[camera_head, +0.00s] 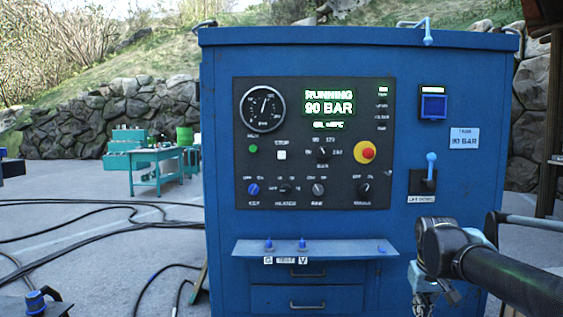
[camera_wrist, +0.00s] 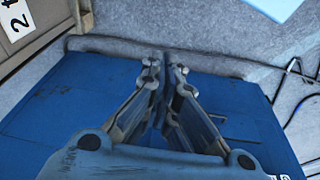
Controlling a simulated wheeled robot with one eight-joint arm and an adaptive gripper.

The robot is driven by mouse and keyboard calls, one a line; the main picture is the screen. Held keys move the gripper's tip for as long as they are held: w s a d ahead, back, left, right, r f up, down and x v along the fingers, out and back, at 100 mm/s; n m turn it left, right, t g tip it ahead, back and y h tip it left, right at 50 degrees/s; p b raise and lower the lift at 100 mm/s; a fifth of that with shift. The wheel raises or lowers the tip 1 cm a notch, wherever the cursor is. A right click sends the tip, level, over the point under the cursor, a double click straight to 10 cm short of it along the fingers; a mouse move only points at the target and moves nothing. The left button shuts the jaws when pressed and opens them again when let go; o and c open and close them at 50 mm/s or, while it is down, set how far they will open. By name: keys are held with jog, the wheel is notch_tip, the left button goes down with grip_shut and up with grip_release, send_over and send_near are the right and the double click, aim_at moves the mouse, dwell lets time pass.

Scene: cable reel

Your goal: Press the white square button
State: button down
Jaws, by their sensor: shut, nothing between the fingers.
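The white square button (camera_head: 282,155) sits on the black control panel (camera_head: 370,90) of the blue cabinet (camera_head: 225,120), just under the label STOP. A green round button (camera_head: 253,149) is to its left. The display above (camera_head: 328,102) reads RUNNING 90 BAR. My gripper (camera_head: 424,300) hangs at the lower right in front of the cabinet, well below and to the right of the button, partly cut off by the frame. In the wrist view my gripper (camera_wrist: 165,65) is shut and empty, over a blue surface. The white button is not in the wrist view.
A red knob on yellow (camera_head: 364,152) and several rotary knobs share the panel. A blue lever (camera_head: 431,168) juts out on the right. Black cables lie on the ground at left.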

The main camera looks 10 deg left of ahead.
aim_at(282, 155)
jog(key=w+a+r+n+t, duration=0.2)
jog(key=w+a+r+n, duration=0.7)
jog(key=r, duration=0.4)
jog(key=w+a+r+n+t, duration=0.1)
jog(key=w+a+r+n, duration=0.75)
jog(key=r+n, duration=0.3)
jog(key=a+r+n+t+y, duration=0.1)
jog(key=a+r+n, duration=0.7)
jog(key=a, duration=0.5)
jog(key=w+a+r+n+t+y, duration=0.1)
jog(key=a+r+n+t, duration=0.1)
jog(key=a+r+n, duration=0.6)
jog(key=a+r, duration=0.2)
jog(key=a, duration=0.2)
jog(key=shift+w+a, duration=0.15)
jog(key=shift+a, duration=0.2)
jog(key=w+a+f, duration=0.2)
jog(key=w+f, duration=0.5)
jog(key=w, duration=0.3)
jog(key=shift+w+a, duration=0.25)
jog(key=shift+w, duration=0.15)
